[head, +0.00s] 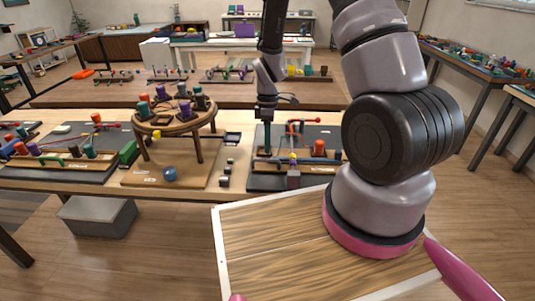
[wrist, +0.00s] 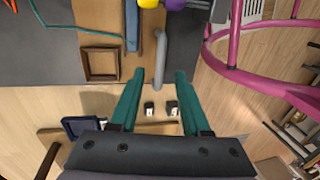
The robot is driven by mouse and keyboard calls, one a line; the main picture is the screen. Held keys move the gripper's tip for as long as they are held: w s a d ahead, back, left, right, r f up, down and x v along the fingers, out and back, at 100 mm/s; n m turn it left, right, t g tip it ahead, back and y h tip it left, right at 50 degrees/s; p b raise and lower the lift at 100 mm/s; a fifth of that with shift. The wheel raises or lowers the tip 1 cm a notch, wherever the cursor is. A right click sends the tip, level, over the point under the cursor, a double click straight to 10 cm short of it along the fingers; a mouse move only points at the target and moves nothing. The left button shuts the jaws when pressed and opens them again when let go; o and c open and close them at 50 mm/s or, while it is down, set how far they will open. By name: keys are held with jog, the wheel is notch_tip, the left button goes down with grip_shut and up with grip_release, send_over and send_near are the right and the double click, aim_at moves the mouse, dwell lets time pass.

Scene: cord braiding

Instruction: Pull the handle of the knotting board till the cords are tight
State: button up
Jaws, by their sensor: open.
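The knotting board (head: 262,183) stands near the table's front edge, right of centre in the head view. A teal cord (wrist: 75,28) runs in a bent line across the board. My gripper (wrist: 160,74) is open, with its teal fingers on either side of the grey bar in the wrist view; whether they are level with it I cannot tell. In the head view my gripper (head: 267,146) hangs over the board's left side.
A blue bar (wrist: 131,25) and an open wooden frame (wrist: 86,66) lie close to the fingers. Small dark blocks (head: 225,175) and a round wooden stand (head: 165,122) are to the board's left. Another cord board (head: 50,170) is at far left. Floor lies in front of the table.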

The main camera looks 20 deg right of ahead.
jog(key=shift+s+a+f, duration=0.1)
jog(key=shift+s+f, duration=0.1)
jog(key=shift+f, duration=0.8)
jog(key=shift+s+f, duration=0.2)
jog(key=shift+f, duration=0.75)
grip_shut()
